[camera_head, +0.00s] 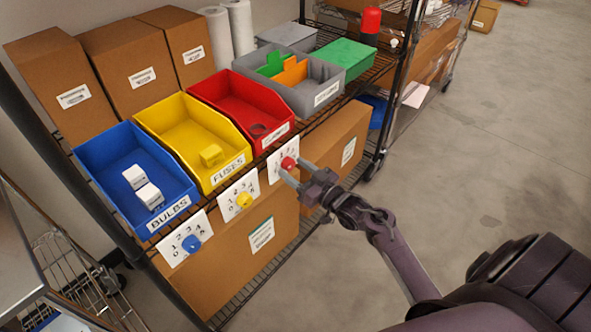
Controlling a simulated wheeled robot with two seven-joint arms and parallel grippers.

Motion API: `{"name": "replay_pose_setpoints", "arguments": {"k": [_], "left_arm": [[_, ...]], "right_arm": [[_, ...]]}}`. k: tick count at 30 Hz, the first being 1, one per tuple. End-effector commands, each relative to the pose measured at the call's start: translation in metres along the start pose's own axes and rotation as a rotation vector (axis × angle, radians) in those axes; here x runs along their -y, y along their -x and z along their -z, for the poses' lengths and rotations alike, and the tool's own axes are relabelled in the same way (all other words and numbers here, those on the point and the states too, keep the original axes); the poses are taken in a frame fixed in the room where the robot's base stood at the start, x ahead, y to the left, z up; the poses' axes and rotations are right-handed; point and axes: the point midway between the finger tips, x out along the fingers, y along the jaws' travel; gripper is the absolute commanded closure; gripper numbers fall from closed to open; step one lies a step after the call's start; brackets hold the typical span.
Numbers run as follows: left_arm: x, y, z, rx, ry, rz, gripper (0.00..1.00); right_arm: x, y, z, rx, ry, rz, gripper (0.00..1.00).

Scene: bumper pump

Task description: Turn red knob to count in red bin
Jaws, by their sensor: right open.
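The red knob (288,163) sits on a white number card (278,154) hung at the front of the shelf. My right gripper (289,171) is open at the red knob, with its fingers reaching to either side of it; I cannot tell whether they touch it. The gripper hides part of the card and its numbers. The red bin (235,95) stands on the shelf above the knob. My left gripper is not in view.
A yellow bin (185,125) and a blue bin (110,160) stand left of the red bin, with a yellow knob (244,199) and a blue knob (191,243) below. A grey bin (305,97) is at the right. Cardboard boxes fill the lower shelf. The floor at right is clear.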

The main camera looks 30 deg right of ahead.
Motion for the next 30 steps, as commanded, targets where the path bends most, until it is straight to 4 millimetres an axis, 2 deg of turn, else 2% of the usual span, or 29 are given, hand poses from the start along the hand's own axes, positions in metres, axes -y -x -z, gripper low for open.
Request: {"name": "replay_pose_setpoints", "arguments": {"k": [9, 13, 18, 30], "left_arm": [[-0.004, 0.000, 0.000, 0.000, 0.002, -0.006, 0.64], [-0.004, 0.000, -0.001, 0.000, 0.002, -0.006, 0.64], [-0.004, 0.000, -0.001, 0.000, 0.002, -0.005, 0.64], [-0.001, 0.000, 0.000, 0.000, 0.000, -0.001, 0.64]], "right_arm": [[0.000, 0.052, -0.001, 0.005, 0.001, 0.000, 0.45], [0.000, 0.067, -0.001, 0.003, 0.000, 0.000, 0.45], [0.000, 0.075, 0.000, 0.001, 0.001, 0.000, 0.45], [0.000, 0.074, 0.000, 0.001, 0.001, 0.000, 0.45]]}}
